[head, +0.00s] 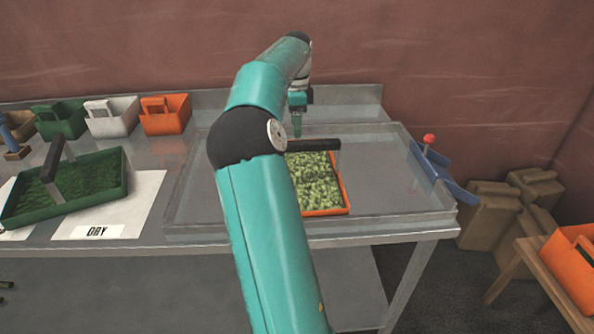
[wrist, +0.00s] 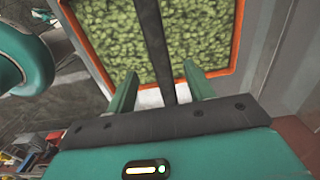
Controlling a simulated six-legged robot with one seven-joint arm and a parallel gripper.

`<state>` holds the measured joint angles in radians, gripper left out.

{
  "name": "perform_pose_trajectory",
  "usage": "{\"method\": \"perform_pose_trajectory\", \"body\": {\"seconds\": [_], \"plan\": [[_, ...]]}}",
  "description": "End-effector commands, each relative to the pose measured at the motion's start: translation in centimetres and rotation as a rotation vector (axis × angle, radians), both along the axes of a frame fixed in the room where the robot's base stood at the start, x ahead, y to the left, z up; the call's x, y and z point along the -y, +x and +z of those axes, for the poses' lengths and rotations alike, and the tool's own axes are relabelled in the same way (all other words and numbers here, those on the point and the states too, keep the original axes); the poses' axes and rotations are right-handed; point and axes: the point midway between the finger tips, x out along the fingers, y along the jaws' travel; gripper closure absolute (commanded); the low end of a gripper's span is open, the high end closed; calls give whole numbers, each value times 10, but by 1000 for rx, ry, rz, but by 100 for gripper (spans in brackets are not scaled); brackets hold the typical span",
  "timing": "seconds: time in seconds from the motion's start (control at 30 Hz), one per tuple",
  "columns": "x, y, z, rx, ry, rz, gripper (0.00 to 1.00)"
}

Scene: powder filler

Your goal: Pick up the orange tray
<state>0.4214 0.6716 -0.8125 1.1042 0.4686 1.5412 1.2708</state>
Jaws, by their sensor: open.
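An orange tray (head: 346,196) filled with green leafy bits sits in the clear-walled basin on the metal table. A dark handle bar (head: 322,145) spans above it. My gripper (head: 297,128) is above the tray's back part, by the left end of the handle; my arm hides the tray's left side. In the wrist view the tray's orange rim (wrist: 239,35) shows, and the handle (wrist: 158,50) runs between the two open green fingers of my gripper (wrist: 160,72). I cannot tell whether the fingers touch the handle.
A larger green tray (head: 120,185) is at left. Clear walls (head: 432,212) edge the basin. An orange container (head: 572,268) stands at far right.

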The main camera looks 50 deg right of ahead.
Motion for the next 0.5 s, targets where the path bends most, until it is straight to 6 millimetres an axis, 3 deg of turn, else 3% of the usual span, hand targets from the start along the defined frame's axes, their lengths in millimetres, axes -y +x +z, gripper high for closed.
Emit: {"method": "perform_pose_trajectory", "body": {"seconds": [0.2, 0.5], "plan": [[0, -1, -41, -1, 3, 1, 47], [1, -2, -64, -1, 0, 1, 47]]}}
